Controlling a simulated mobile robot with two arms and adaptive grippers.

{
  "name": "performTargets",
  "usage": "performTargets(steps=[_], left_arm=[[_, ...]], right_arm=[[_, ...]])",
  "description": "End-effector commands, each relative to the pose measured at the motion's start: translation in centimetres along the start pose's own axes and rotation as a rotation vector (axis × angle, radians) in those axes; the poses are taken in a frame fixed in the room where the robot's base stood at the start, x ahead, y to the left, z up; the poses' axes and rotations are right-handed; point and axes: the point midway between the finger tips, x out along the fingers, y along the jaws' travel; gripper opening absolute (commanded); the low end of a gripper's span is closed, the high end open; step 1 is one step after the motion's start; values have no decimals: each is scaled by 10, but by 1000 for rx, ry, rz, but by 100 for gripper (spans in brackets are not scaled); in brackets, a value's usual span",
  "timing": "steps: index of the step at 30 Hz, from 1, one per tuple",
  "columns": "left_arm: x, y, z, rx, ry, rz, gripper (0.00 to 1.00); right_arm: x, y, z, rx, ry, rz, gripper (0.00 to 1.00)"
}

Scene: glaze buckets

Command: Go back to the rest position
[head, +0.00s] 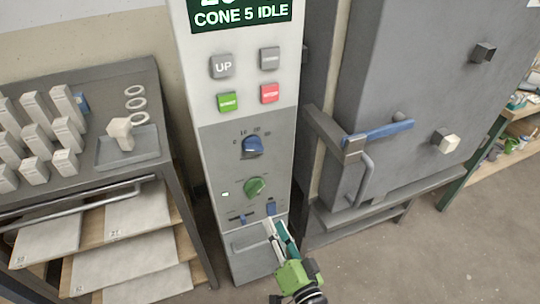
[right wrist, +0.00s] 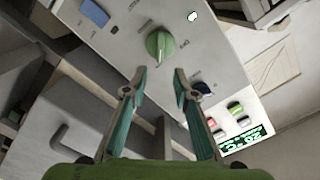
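My right gripper (head: 275,226) is in front of the lower part of the kiln control panel (head: 215,150) in the head view. In the right wrist view its two teal fingers (right wrist: 160,76) are apart with nothing between them. The green knob (right wrist: 160,46) lies just beyond the fingertips there and looks clear of them. In the head view the green knob (head: 255,187) sits above the gripper, below the blue knob (head: 252,146). My left gripper is in neither view.
The panel display (head: 240,14) reads "CONE 5 IDLE". The grey kiln (head: 420,80) with its blue-gripped handle (head: 380,132) stands at right. A rack (head: 120,78) with several pale blocks and a tray (head: 150,155) stands at left. Open floor (head: 365,265) shows at lower right.

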Motion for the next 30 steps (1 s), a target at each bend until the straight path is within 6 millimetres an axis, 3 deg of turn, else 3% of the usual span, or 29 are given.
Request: performTargets(steps=[4,7,11,14,20,24,30], left_arm=[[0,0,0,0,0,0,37],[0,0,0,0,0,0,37],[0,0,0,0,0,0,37],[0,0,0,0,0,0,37],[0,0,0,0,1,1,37],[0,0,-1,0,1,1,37],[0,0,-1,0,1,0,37]], right_arm=[[0,3,3,-4,-6,5,26],[-4,21,19,-34,-45,38,26],[-22,77,65,-128,-168,133,26],[-50,132,110,-217,-301,226,26],[-136,235,187,-374,-588,396,26],[-216,294,229,-460,-802,498,26],[-342,351,269,-545,-1105,611,26]])
